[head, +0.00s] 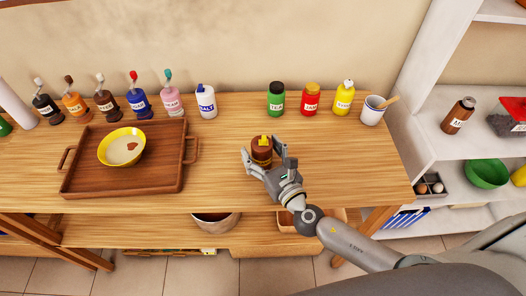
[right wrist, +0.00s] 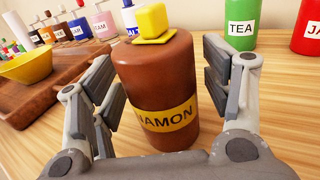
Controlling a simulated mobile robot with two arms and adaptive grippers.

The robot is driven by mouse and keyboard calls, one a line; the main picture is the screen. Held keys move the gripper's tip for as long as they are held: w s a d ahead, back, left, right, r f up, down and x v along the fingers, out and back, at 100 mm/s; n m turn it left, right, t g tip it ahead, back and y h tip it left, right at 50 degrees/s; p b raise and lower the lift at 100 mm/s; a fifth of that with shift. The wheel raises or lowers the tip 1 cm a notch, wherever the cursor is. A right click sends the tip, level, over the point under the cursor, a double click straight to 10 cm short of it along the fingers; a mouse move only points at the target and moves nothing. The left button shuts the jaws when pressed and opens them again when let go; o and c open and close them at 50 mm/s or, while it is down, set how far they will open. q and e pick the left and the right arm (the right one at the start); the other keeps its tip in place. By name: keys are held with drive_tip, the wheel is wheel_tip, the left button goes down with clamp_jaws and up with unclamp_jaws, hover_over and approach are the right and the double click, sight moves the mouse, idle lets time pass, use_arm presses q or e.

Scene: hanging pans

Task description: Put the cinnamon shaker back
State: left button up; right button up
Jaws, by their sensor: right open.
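The cinnamon shaker (head: 261,150) is a brown bottle with a yellow top and a yellow label, standing on the wooden table (head: 330,180) near its front. In the right wrist view the cinnamon shaker (right wrist: 158,80) stands upright between the fingers, its label partly readable. My right gripper (head: 270,158) is open around it, with a finger on each side; the right wrist view (right wrist: 165,100) shows a gap at the right finger, while the left finger is close to the bottle. My left gripper is not in view.
A salt shaker (head: 206,101) and a row of syrup bottles (head: 139,103) stand at the back left. Tea (head: 276,98), red (head: 310,99) and yellow (head: 344,97) containers and a white mug (head: 372,111) stand at the back right. A wooden tray (head: 80,180) holds a yellow bowl (head: 122,147).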

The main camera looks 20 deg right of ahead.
drive_tip(key=shift+r, duration=0.15)
drive_tip(key=s+b, duration=0.1)
drive_tip(key=s, duration=0.2)
drive_tip(key=s+d+b, duration=0.1)
drive_tip(key=s, duration=0.3)
drive_tip(key=s+d+b, duration=0.1)
drive_tip(key=s, duration=0.2)
drive_tip(key=shift+s, duration=0.35)
drive_tip(key=shift+s+d+r, duration=0.1)
drive_tip(key=shift+s, duration=0.45)
